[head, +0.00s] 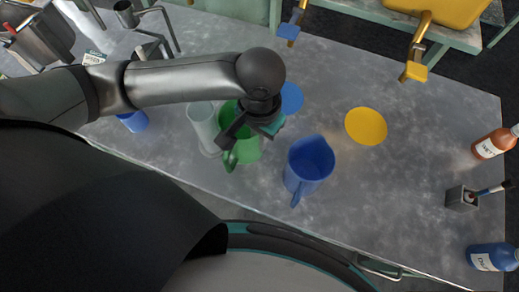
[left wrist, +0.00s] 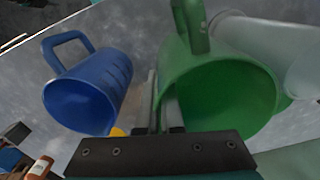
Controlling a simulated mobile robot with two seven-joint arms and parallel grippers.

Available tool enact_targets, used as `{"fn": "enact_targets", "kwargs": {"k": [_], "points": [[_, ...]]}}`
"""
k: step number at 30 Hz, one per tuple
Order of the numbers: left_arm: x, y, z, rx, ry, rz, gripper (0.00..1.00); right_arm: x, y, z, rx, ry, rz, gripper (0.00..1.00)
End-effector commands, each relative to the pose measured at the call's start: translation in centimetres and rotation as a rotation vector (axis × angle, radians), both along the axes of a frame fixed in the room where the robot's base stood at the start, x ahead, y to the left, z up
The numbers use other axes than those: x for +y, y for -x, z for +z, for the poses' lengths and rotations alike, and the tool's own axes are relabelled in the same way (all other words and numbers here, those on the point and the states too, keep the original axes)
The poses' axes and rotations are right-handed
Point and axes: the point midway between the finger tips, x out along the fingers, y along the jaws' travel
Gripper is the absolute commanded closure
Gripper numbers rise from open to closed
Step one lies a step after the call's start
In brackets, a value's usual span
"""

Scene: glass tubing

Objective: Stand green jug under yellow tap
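The green jug (head: 247,148) is left of the table's middle, with its handle toward the front; it also shows in the left wrist view (left wrist: 225,60). My left gripper (head: 256,128) is at the jug's right rim. In the left wrist view its fingers (left wrist: 162,108) are close together with the jug's wall between them, one finger inside the mouth. I cannot tell whether the jug touches the table. The yellow tap (head: 415,71) overhangs the table at the back right. A yellow disc (head: 366,126) lies on the tabletop in front of it. My right gripper is not in view.
A blue jug (head: 309,163) stands between the green jug and the yellow disc. A clear cylinder (head: 202,128) is close left of the green jug. A blue tap (head: 289,31) and blue disc (head: 291,98) are behind. An orange bottle (head: 494,143) and brush holder (head: 461,198) stand right.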

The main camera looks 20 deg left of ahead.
Motion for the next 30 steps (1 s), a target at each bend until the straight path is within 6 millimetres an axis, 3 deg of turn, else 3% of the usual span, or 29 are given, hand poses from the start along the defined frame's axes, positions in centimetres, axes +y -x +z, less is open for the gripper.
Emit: {"fn": "enact_targets", "kwargs": {"k": [5,13,24,30], "points": [[0.0,0.0,-1.2,-0.001,-0.001,0.000,1.00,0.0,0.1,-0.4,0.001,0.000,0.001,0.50],[0.0,0.0,-4.9,0.000,0.000,-0.001,1.00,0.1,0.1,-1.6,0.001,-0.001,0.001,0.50],[0.0,0.0,-5.1,-0.001,-0.001,0.000,1.00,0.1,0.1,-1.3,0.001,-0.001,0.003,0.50],[0.0,0.0,-5.1,-0.001,0.000,0.000,0.76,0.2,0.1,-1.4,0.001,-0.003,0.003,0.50]]}}
